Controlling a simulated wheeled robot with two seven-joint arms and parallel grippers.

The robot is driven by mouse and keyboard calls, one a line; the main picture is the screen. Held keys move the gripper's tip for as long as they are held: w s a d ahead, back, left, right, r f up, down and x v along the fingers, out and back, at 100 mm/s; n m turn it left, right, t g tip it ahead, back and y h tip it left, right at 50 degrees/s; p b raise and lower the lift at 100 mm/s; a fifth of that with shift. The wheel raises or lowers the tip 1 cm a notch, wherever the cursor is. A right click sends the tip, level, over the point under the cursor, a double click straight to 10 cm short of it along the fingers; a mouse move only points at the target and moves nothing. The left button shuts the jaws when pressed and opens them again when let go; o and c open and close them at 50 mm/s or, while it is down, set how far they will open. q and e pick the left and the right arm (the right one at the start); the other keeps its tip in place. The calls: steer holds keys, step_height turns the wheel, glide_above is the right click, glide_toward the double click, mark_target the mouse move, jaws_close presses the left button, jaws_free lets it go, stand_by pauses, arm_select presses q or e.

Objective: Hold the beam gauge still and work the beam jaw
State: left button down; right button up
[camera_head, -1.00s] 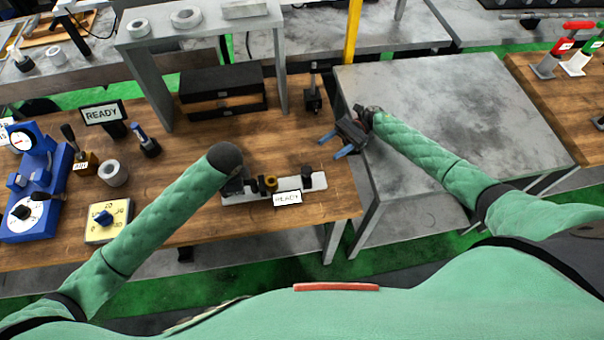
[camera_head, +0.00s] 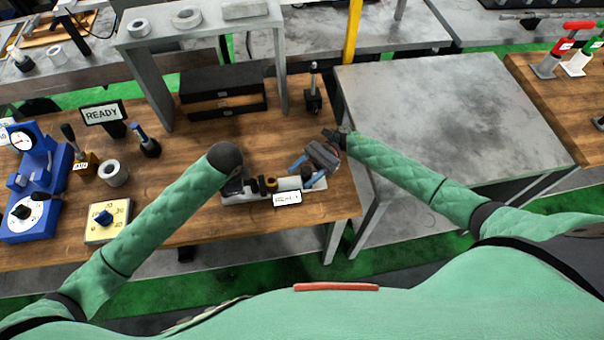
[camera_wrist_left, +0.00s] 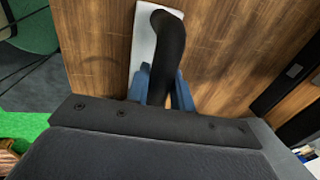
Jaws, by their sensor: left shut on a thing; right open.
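The beam gauge has a pale flat base (camera_head: 240,198) with dark fittings, a small brass piece (camera_head: 271,183) and a white label (camera_head: 287,198) on its front. It lies near the front right of the wooden bench. My left gripper (camera_wrist_left: 160,92) is shut on a black curved handle (camera_wrist_left: 165,45) at the gauge's left end; in the head view my arm mostly hides it. My right gripper (camera_head: 305,173) is open, its blue fingers over the gauge's right end. They partly hide the dark upright piece there, and I cannot tell whether they touch it.
A black two-tier box (camera_head: 222,92) stands behind, under a grey shelf (camera_head: 205,28). A small dark post (camera_head: 314,95) stands behind my right gripper. A blue dial device (camera_head: 38,190), a yellow block (camera_head: 108,222) and a READY sign (camera_head: 103,115) are at left. The grey table (camera_head: 450,110) is clear.

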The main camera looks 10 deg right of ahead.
mark_target(274, 179)
steer(key=shift+s+a, duration=0.2)
steer(key=shift+a, duration=0.1)
steer(key=shift+c, duration=0.2)
steer(key=c, duration=0.7)
steer(key=a, duration=0.8)
steer(key=shift+a, duration=0.35)
steer(key=o, duration=0.7)
steer(key=shift+o, duration=0.2)
steer(key=shift+d, duration=0.1)
steer(key=v, duration=1.2)
